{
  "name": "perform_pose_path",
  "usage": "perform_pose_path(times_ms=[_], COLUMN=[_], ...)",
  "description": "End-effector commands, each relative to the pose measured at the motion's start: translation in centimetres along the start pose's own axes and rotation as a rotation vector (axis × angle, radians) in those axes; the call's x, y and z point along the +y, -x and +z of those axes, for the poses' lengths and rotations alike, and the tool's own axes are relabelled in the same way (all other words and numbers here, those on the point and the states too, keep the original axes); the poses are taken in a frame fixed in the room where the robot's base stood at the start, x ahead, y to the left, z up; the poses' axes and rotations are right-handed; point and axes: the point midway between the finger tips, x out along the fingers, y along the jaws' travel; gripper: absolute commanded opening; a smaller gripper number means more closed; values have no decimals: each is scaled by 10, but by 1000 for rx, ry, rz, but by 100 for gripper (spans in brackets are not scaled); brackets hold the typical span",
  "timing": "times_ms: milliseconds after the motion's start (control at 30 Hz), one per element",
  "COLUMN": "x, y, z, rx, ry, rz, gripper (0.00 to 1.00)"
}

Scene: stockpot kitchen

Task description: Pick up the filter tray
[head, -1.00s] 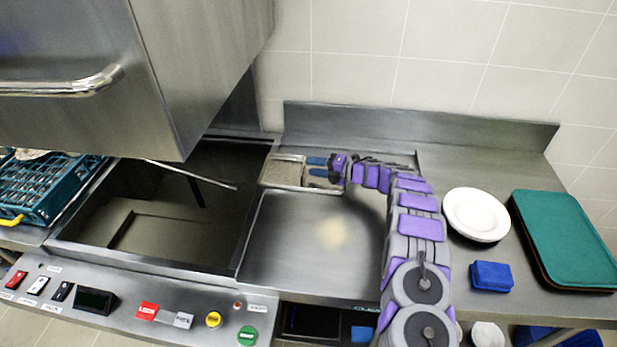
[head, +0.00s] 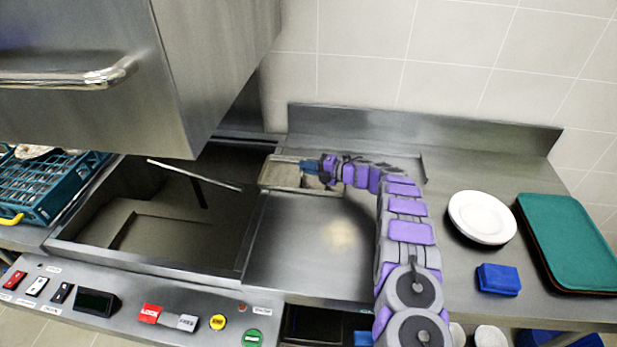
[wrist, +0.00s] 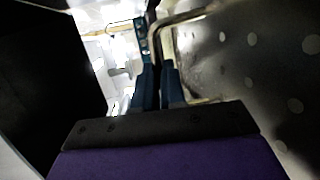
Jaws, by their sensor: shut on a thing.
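The filter tray (head: 280,174) is a small shallow metal tray at the back of the steel counter, beside the right edge of the open wash basin. My gripper (head: 309,167) reaches it from the right, with its blue fingers at the tray's right part. In the wrist view my gripper (wrist: 156,75) has its fingers close together on the tray's rim (wrist: 185,17), and a perforated metal surface (wrist: 250,60) shows to their right. The fingers hide part of the tray. I cannot tell whether the tray is clear of the counter.
The open basin (head: 175,215) lies to the left under the raised steel hood (head: 120,70). White plates (head: 481,217), a blue block (head: 498,279) and green trays (head: 570,240) stand to the right. A backsplash (head: 430,136) runs behind. The counter's middle (head: 310,235) is clear.

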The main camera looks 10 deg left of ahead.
Motion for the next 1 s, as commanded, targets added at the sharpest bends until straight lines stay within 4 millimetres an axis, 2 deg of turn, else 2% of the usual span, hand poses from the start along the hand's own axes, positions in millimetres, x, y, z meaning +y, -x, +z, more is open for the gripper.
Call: perform_pose_path(times_ms=[33, 467, 667, 833, 1000], x=[-5, -7, 8, 36, 37], y=[0, 4, 6, 11, 3], z=[-2, 0, 1, 0, -19], rx=[4, 2, 1, 1, 4], ry=[-4, -9, -9, -4, -10], rz=[-5, -7, -7, -2, 1], gripper=[0, 0, 0, 0, 0])
